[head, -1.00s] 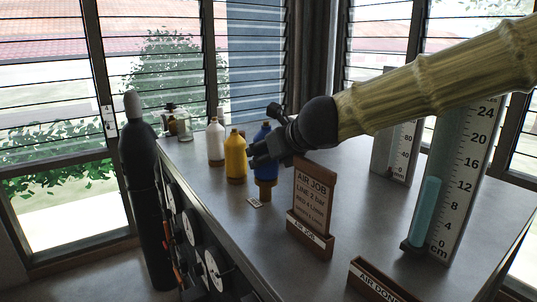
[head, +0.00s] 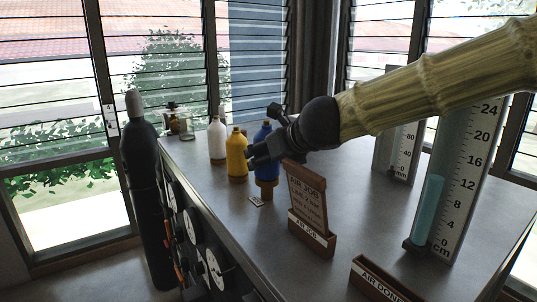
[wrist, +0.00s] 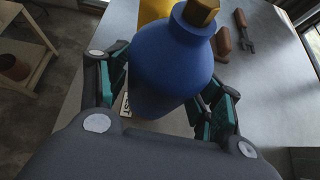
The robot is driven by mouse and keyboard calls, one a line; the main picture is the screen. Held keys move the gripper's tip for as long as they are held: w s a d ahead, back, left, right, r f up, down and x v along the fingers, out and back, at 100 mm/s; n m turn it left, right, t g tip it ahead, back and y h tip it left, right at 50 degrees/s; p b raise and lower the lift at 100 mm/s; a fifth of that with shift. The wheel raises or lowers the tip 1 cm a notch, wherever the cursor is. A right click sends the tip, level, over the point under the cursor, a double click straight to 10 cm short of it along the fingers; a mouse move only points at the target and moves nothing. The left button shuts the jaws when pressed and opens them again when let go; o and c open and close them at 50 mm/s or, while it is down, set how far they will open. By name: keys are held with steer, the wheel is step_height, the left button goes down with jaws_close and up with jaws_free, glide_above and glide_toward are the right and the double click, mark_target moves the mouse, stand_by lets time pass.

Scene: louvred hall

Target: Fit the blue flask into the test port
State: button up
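In the wrist view the flask (wrist: 172,65) has a gold-brown cap and fills the space between my fingers. My gripper (head: 256,153) reaches it from the right and appears shut on its body, with teal pads close against both sides; the fingertips are partly hidden behind it. I cannot tell how deep the flask sits.
A yellow bottle (head: 236,155) stands just left of the flask, with a white bottle (head: 217,140) behind it. An AIR JOB board (head: 308,200) leans in its brown holder below my arm. An AIR DONE holder (head: 378,284) and a tall centimetre gauge (head: 464,170) stand at the right.

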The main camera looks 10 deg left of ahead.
steer(key=shift+o, duration=0.3)
steer(key=shift+w, duration=0.1)
steer(key=shift+r, duration=0.25)
steer(key=shift+s+d+r+p, duration=0.15)
steer(key=shift+s+r+p, duration=0.05)
steer(key=shift+r+p, duration=0.4)
steer(key=r+p, duration=0.1)
steer(key=s+d+r+p, duration=0.1)
steer(key=r, duration=0.1)
steer(key=s+d+r+p, duration=0.1)
steer(key=p, duration=0.1)
steer(key=shift+s+r, duration=0.15)
steer(key=shift+r, duration=0.25)
steer(key=v, duration=1.2)
stand_by(0.5)
